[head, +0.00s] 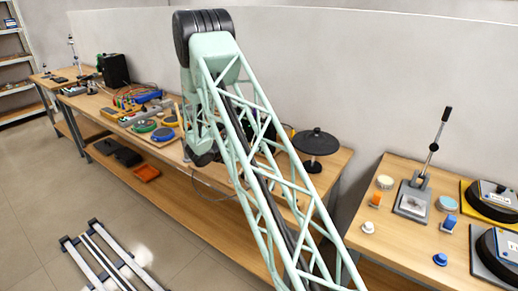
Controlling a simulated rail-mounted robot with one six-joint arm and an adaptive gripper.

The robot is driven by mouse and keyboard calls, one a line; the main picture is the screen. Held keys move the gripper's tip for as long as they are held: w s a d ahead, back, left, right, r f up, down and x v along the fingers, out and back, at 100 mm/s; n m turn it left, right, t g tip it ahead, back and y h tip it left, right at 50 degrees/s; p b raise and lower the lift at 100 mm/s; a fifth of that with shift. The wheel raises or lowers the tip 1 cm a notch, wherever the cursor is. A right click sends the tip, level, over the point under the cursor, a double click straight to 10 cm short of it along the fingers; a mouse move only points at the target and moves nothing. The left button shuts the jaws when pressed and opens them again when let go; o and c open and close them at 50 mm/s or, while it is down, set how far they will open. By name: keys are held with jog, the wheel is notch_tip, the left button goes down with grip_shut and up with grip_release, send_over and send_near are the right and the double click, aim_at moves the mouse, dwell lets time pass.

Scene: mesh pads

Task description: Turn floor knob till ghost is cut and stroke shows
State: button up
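My mint-green lattice arm crosses the middle of the head view and bends at a black joint near the top. Its far part comes down over the long bench, and I cannot make out my gripper there. No knob can be told for certain as the floor knob, and no ghost or stroke display can be read. On the right bench (402,238), two black round devices, a rear one (483,205) and a front one (490,252), carry pale panels too small to read. Small caps stand nearby: a white one (368,227) and a blue one (440,259).
A lever stand (414,196) rises on the right bench. The long bench (326,181) holds a black disc on a stand (315,142), green pads (163,134) and coloured cables. An orange tray (146,173) sits on its lower shelf. Metal rails (108,257) cross the floor.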

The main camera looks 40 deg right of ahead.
jog(key=shift+x, duration=2.2)
jog(key=c, duration=0.8)
